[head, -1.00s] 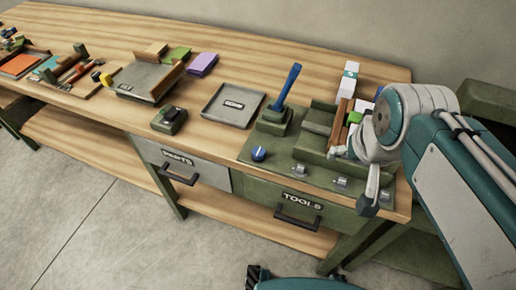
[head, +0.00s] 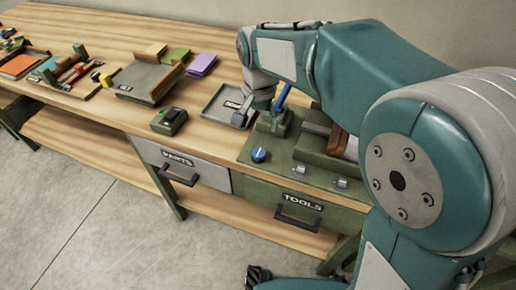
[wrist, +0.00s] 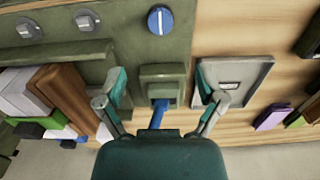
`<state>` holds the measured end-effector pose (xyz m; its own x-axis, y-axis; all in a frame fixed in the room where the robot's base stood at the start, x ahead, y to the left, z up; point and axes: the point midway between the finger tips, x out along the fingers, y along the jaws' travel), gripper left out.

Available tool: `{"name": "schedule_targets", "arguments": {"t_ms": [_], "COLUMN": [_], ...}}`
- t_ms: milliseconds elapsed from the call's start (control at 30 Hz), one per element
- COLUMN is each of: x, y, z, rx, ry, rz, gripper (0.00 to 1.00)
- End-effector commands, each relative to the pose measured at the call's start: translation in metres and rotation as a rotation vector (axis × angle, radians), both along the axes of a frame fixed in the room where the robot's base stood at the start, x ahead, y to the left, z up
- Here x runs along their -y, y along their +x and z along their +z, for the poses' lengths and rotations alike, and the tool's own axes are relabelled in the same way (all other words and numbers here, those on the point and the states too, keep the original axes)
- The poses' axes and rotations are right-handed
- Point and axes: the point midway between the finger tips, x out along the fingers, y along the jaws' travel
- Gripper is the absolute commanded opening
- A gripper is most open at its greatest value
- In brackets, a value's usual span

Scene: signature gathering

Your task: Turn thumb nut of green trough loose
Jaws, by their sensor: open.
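The green trough (head: 318,157) stands on a green base panel at the bench's right end, partly hidden by my arm; its front wall also shows in the wrist view (wrist: 60,53). Grey wing-shaped thumb nuts (head: 299,170) sit on the panel in front of it, one more to the right (head: 341,183). Two show at the wrist view's top left (wrist: 87,20). My gripper (wrist: 162,99) is open, its fingers either side of the blue lever (wrist: 158,115) and its green block. It appears empty, and I cannot tell whether it touches the lever.
A blue round knob (head: 259,155) sits on the panel's left front. A grey tray (wrist: 232,80) lies close beside one finger. Brown and white blocks (wrist: 60,90) fill the trough. A small dark-green device (head: 169,121) stands farther left on the bench.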

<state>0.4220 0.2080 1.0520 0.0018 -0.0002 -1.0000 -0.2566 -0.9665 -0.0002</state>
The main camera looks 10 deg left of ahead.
Motion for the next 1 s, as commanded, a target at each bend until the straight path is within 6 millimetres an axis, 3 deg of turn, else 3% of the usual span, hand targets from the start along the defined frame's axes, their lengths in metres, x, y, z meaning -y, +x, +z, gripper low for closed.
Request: {"name": "schedule_targets", "arguments": {"t_ms": [167, 700, 1000], "x": [-0.003, -0.003, -0.002], "y": [0.001, 0.001, 0.001], "z": [-0.010, -0.099, -0.110], "rx": [-0.006, -0.006, -0.003], "ry": [-0.003, -0.003, -0.001], "rz": [-0.003, -0.002, -0.002], "gripper": [0.88, 0.88, 0.88]}}
